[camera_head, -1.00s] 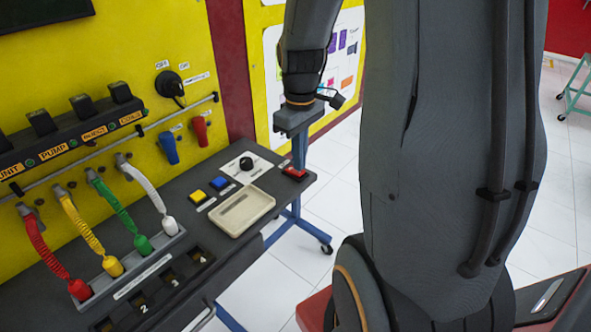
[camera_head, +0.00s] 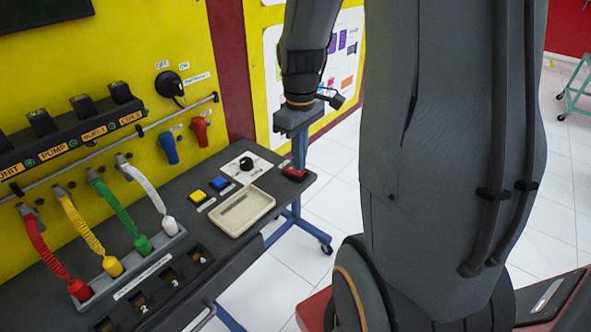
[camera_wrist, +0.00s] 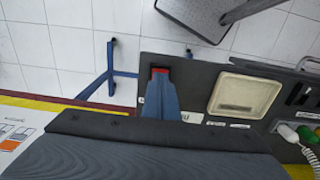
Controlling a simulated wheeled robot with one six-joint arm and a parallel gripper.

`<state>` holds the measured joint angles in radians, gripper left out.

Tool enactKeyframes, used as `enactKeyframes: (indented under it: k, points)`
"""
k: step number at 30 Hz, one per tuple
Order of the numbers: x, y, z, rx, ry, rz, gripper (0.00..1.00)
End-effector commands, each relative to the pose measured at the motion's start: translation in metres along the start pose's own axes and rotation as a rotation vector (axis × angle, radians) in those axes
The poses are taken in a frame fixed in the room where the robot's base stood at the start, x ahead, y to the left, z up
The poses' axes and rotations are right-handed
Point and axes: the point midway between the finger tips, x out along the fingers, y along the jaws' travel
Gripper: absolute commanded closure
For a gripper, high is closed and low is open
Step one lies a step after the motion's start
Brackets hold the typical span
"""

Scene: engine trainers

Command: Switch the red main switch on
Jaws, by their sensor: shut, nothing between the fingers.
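The red main switch (camera_head: 294,174) sits on the dark bench top near its right end. In the wrist view the switch (camera_wrist: 160,71) shows as a small red strip just beyond my fingertips. My gripper (camera_head: 299,164) points down at the switch, with its narrow blue-grey fingers together and empty. In the wrist view the gripper (camera_wrist: 159,84) covers most of the switch. The tips are at or just above it; I cannot tell whether they touch. The switch's on or off position cannot be made out.
Left of the switch are a black rotary knob (camera_head: 246,163), a blue button (camera_head: 220,183), a yellow button (camera_head: 198,196) and a cream tray (camera_head: 243,211). Coloured coiled cables (camera_head: 112,214) stand further left. The yellow panel (camera_head: 120,40) rises behind. White floor lies beyond the bench's right edge.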

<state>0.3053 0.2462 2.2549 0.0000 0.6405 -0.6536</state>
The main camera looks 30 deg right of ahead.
Motion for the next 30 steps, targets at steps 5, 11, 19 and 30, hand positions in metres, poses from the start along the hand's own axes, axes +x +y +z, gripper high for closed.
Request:
enactKeyframes:
  k: [5, 11, 19, 30]
  points:
    - [0.0000, 0.0000, 0.0000, 0.000, 0.000, 0.000, 1.00]
    - [0.0001, 0.0000, 0.0000, 0.000, 0.000, 0.000, 1.00]
    - [0.0027, 0.0000, 0.0000, 0.000, 0.000, 0.000, 1.00]
    - [0.0078, 0.0001, -0.0001, 0.000, 0.000, 0.000, 1.00]
